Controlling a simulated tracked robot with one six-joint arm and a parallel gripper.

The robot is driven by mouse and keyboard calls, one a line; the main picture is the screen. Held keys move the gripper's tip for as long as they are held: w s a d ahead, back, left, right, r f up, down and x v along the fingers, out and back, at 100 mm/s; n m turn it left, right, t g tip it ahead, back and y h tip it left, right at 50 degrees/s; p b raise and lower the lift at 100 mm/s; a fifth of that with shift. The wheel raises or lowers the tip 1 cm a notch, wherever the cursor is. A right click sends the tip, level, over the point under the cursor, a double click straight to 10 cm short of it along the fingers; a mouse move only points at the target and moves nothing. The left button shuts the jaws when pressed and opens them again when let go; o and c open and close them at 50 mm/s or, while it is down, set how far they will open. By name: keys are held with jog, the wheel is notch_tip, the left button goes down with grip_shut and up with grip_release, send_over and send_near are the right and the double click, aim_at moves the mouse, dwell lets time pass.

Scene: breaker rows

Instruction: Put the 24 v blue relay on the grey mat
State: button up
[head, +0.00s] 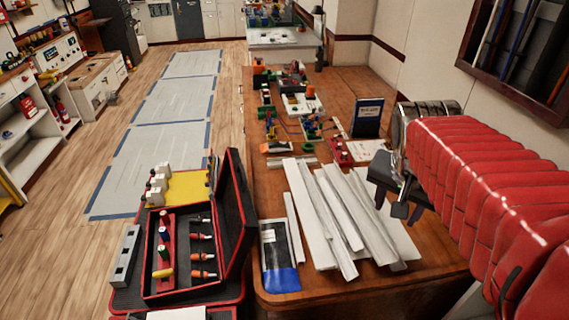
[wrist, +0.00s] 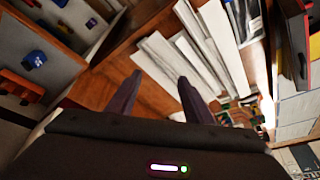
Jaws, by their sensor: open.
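My gripper (wrist: 160,80) is open and empty in the wrist view, its two dark fingers apart over the bench. In the head view my gripper (head: 390,203) hangs above the right side of the wooden bench. A blue block (wrist: 35,59) with small light marks lies on a grey surface (wrist: 58,73) at the left of the wrist view, left of my fingers. It may be the blue relay, but I cannot read its label. I cannot tell whether this grey surface is the mat. Another blue piece (wrist: 58,3) is cut off at the top edge.
An orange part (wrist: 20,85) lies near the blue block. White trunking strips (head: 335,215) cover the near bench (head: 430,270) below my gripper. An open red-and-black case (head: 190,245) stands left, and small circuit parts (head: 310,125) lie farther back.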

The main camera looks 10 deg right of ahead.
jog(key=s+a+n+t+y, duration=0.1)
jog(key=s+a+n, duration=0.1)
jog(key=a+n, duration=0.3)
jog(key=s+a+f+n+t+y, duration=0.1)
jog(key=a+n, duration=0.4)
jog(key=a, duration=0.7)
jog(key=shift+s+a+f+t+y, duration=0.15)
jog(key=shift+s+f+t+y, duration=0.15)
jog(key=shift+s+y, duration=0.25)
